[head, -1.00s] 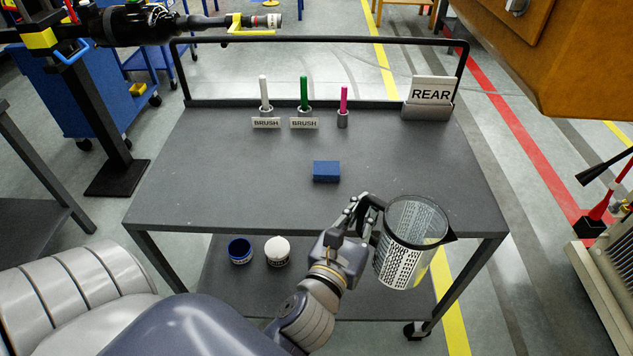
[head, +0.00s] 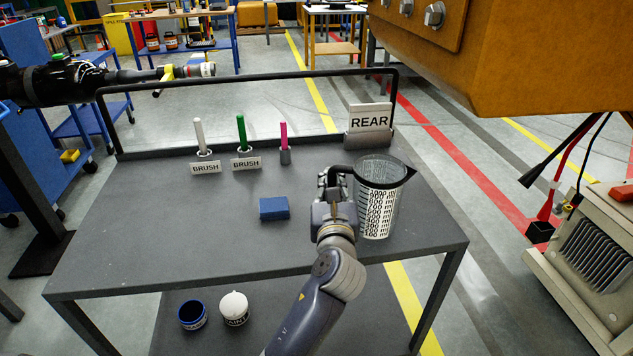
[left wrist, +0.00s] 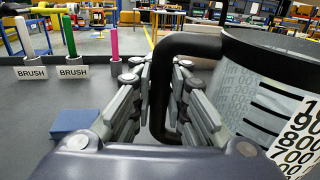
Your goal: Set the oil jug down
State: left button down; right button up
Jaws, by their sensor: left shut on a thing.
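The oil jug (head: 380,205) is a clear measuring jug with a dark rim, a black handle and printed volume marks. In the head view it is upright over the right part of the grey cart top (head: 150,235). My left gripper (head: 333,178) is shut on its handle, to the left of the jug body. The left wrist view shows the handle (left wrist: 165,90) between the fingers and the jug body (left wrist: 265,90) at the right. I cannot tell whether the jug's base touches the cart top. My right gripper is not in view.
A blue block (head: 274,208) lies left of the gripper. White, green and pink brushes (head: 241,133) stand in holders at the back, near a REAR sign (head: 369,118). A rail (head: 250,78) runs along the back edge. The left half of the top is clear.

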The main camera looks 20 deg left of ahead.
pick_arm(q)
jog(key=shift+w+a+f+b, duration=0.15)
jog(key=shift+w+a+f, duration=0.55)
jog(key=shift+w, duration=0.5)
jog(key=shift+w+a+f+b, duration=0.15)
jog(key=shift+w+a+f, duration=0.55)
jog(key=shift+w, duration=0.55)
jog(key=shift+w+a+f+b, duration=0.15)
jog(key=shift+w+a+f, duration=0.55)
jog(key=shift+w, duration=0.5)
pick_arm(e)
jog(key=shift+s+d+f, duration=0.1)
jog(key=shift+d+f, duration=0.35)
pick_arm(q)
jog(key=shift+f, duration=0.1)
jog(key=c, duration=1.6)
grip_release()
jog(key=shift+d, duration=0.1)
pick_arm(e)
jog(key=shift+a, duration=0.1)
pick_arm(q)
jog(key=v, duration=1.2)
